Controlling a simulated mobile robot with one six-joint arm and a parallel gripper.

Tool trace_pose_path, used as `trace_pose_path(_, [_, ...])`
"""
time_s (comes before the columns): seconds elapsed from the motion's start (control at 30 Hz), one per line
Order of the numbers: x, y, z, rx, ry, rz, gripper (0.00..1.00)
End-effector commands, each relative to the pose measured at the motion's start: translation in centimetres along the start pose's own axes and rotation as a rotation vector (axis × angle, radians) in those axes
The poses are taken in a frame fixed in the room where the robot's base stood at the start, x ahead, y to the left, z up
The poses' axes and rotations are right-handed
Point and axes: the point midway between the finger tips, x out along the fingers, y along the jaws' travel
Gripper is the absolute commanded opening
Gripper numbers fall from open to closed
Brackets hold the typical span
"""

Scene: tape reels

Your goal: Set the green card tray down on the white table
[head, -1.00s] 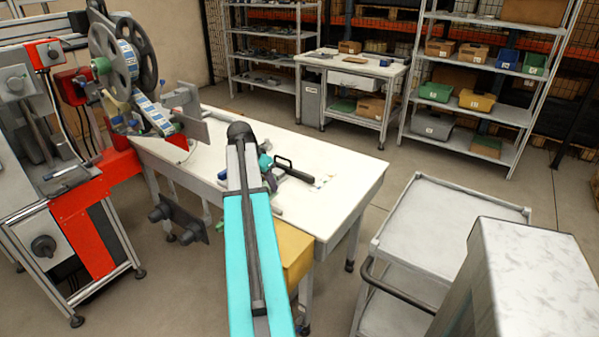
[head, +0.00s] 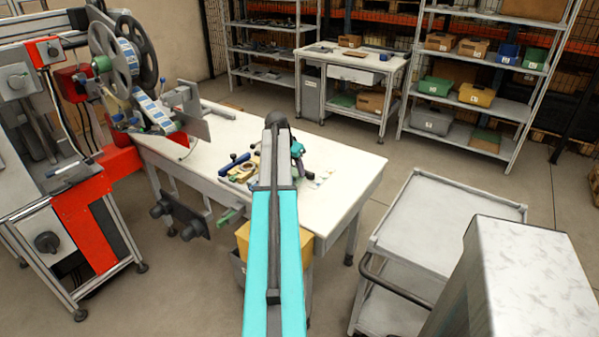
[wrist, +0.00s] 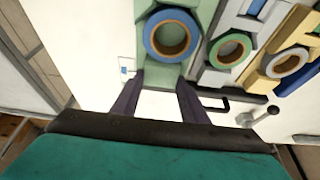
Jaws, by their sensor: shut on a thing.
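The green card tray (wrist: 193,72) is pale green and carries a blue-rimmed reel (wrist: 152,40) with a brown core. It lies at the top middle of the wrist view. My gripper (wrist: 160,84) has its two dark fingers at the tray's near end, shut on it. The white table (head: 345,165) lies beneath; its white top also shows in the wrist view (wrist: 90,60). I cannot tell whether the tray touches the tabletop.
A grey tray with a green reel (wrist: 230,50) and a yellow tray with a pale reel (wrist: 286,63) lie right of the green tray. A black handle (wrist: 215,104) is close by. A reel machine (head: 125,60) stands at the table's left end, a grey cart (head: 425,220) at right.

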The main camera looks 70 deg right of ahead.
Motion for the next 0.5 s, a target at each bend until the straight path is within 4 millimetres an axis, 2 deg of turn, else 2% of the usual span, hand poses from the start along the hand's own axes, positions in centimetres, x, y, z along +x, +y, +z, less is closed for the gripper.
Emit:
trace_pose_path(0.03, [0.3, 0.1, -1.0, 0.002, 0.000, 0.001, 0.13])
trace_pose_path(0.2, [1.0, 0.5, -2.2, 0.001, -0.001, 0.000, 0.13])
trace_pose_path(0.5, [1.2, 0.6, -2.3, 0.000, 0.000, 0.000, 0.13])
